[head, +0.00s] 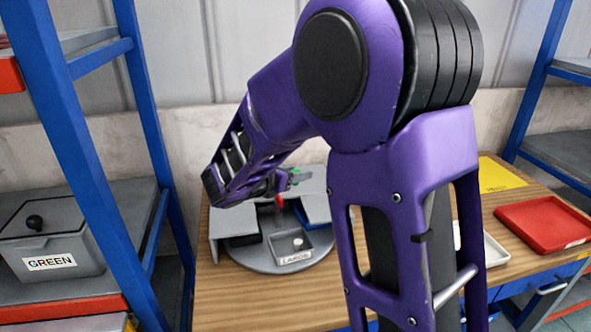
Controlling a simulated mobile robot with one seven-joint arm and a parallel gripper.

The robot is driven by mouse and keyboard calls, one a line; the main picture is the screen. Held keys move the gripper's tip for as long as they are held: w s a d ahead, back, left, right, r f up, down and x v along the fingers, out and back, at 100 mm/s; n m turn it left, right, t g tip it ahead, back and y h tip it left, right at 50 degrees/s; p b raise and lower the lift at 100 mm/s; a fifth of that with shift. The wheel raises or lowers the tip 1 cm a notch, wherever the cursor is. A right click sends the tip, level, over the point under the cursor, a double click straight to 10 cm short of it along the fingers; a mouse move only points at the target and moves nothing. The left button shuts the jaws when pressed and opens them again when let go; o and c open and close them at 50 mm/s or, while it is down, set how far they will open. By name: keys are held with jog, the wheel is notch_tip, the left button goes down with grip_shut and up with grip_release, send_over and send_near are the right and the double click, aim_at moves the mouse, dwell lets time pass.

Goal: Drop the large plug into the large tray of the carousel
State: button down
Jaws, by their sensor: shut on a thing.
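The carousel (262,263) is a round grey turntable on the wooden table, with raised grey sections around it. Its large tray (313,253), labelled LARGE, faces the front, and a small pale round piece (298,241) shows inside it. My gripper (281,184) is above the back part of the carousel, beyond the large tray, and is shut on the large plug. The plug is mostly hidden by my wrist and cannot be made out clearly. A small red part (279,202) and a green part (296,176) show at the gripper; I cannot tell which is held.
A blue-framed shelf (75,140) stands left, with a grey lidded box marked GREEN (50,245). A red tray (543,226), a yellow sheet (497,174) and a partly hidden white tray (492,250) are on the right. Bare table (250,300) lies in front of the carousel.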

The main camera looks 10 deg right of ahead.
notch_tip(320, 180, down, 5)
jog(key=shift+f+b, duration=0.1)
jog(key=shift+b, duration=0.8)
jog(key=shift+c, duration=1.5)
grip_release()
jog(key=v, duration=1.7)
jog(key=shift+p, duration=0.3)
jog(key=shift+s+a, duration=0.1)
